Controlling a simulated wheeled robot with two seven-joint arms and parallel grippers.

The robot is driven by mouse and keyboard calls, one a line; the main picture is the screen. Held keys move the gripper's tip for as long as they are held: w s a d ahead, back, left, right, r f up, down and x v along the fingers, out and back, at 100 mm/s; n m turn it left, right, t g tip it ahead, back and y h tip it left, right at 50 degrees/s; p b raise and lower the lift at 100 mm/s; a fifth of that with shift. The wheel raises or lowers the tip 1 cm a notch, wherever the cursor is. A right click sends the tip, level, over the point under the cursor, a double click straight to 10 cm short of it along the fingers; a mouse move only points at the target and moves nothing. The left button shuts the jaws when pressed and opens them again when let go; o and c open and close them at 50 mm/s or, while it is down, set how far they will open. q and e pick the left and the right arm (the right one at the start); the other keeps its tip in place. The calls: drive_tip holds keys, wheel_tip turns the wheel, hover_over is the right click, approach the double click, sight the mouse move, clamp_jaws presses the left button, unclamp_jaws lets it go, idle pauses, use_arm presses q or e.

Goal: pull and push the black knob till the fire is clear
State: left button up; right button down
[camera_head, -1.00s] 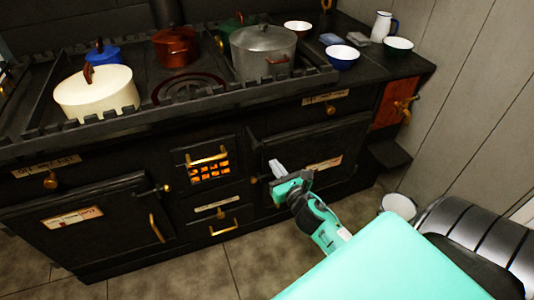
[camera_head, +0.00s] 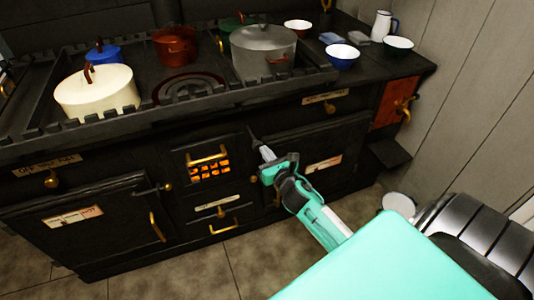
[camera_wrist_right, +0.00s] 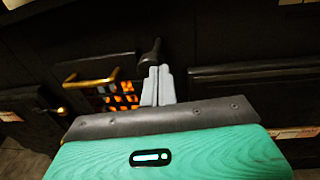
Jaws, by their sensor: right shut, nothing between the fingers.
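The black knob (camera_wrist_right: 151,48) sticks out of the dark stove front, just right of the fire grate. In the head view the knob (camera_head: 252,134) shows as a thin dark handle. My right gripper (camera_head: 266,153) is shut and empty, with its pale fingertips at the knob's lower end. In the wrist view the right gripper (camera_wrist_right: 158,72) has its fingers together just below the knob; I cannot tell if they touch it. The fire (camera_head: 210,172) glows orange behind the grate bars, under a brass handle (camera_head: 207,158). My left gripper is not in view.
The black stove has oven doors on both sides, with brass handles (camera_head: 156,228). Pots stand on top, including a cream pot (camera_head: 97,92) and a grey pot (camera_head: 263,52). A plank wall (camera_head: 470,90) bounds the right side. Tiled floor lies in front.

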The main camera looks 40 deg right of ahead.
drive_tip(key=w+d, duration=0.1)
drive_tip(key=w, duration=0.5)
drive_tip(key=shift+w+d+r, duration=0.3)
drive_tip(key=shift+w+d, duration=0.05)
drive_tip(key=shift+d, duration=0.05)
drive_tip(key=shift+r, duration=0.1)
